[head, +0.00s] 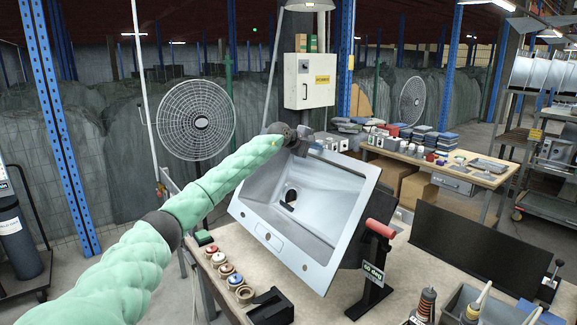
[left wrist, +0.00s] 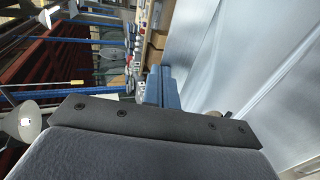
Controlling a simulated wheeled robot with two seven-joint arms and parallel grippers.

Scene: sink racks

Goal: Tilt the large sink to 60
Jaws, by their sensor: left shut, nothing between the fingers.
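The large sink (head: 308,200) is a grey metal basin with a wide rim and a round drain hole. It stands tilted on the workbench, its open side facing me, its upper edge toward the back. A black stand (head: 372,292) with a red handle (head: 381,228) is at its right side; its label seems to read "60 deg". My left gripper (head: 302,144) is at the sink's upper left edge, shut and empty. In the left wrist view the gripper (left wrist: 161,88) is close beside the pale sink surface (left wrist: 245,60); whether they touch is unclear. My right gripper is out of view.
On the workbench (head: 240,248), several small round pots (head: 226,270) and a black holder (head: 270,305) lie in front left. A black panel (head: 470,245) and a grey tool bin (head: 490,305) are at the right. A cluttered table (head: 478,178) stands behind.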

